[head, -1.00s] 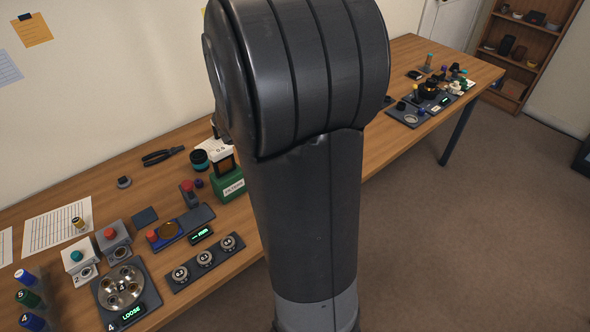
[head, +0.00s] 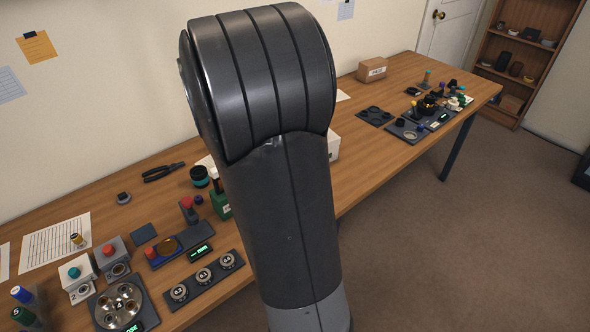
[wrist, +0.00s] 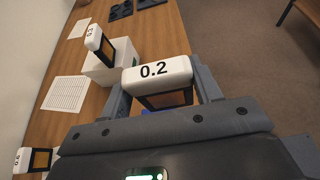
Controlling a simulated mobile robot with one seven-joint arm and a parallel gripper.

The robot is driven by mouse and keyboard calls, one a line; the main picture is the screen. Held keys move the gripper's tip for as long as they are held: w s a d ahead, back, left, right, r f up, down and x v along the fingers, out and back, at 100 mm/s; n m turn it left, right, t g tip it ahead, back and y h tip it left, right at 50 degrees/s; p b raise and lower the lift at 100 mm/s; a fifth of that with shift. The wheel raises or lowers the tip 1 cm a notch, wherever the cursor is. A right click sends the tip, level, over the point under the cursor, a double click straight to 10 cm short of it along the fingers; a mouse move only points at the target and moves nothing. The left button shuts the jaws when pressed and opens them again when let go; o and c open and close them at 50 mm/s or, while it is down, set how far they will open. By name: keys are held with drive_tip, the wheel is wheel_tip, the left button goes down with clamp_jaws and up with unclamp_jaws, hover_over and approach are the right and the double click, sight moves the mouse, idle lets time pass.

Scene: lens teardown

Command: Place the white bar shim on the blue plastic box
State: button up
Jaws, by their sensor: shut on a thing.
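My gripper (wrist: 162,92) is shut on a white-topped bar shim marked 0.2 (wrist: 154,72), with a dark-framed brown window below its white top. The shim lies between the two grey fingers in the wrist view. A small patch of blue (wrist: 139,112) shows under the held shim; it may be the blue plastic box, but most of it is hidden. I cannot tell whether the shim touches it. In the head view my own arm hides the gripper and the held shim.
A white box (wrist: 122,62) has another white-topped shim (wrist: 97,40) on it. A third shim (wrist: 38,160) shows at lower left. A green box (head: 219,206) is partly behind my arm. Gauges and trays (head: 203,275) crowd the near left; a carton (head: 372,69) stands far back.

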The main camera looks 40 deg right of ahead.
drive_tip(key=shift+w+a+f, duration=0.25)
drive_tip(key=shift+w+f, duration=0.25)
drive_tip(key=shift+f, duration=0.5)
drive_tip(key=shift+w+a+f, duration=0.25)
drive_tip(key=shift+w+f, duration=0.3)
drive_tip(key=shift+f, duration=0.5)
drive_tip(key=shift+w+a+f, duration=0.25)
drive_tip(key=shift+w+f, duration=0.25)
drive_tip(key=shift+f, duration=0.5)
drive_tip(key=shift+f, duration=0.15)
drive_tip(key=o, duration=1)
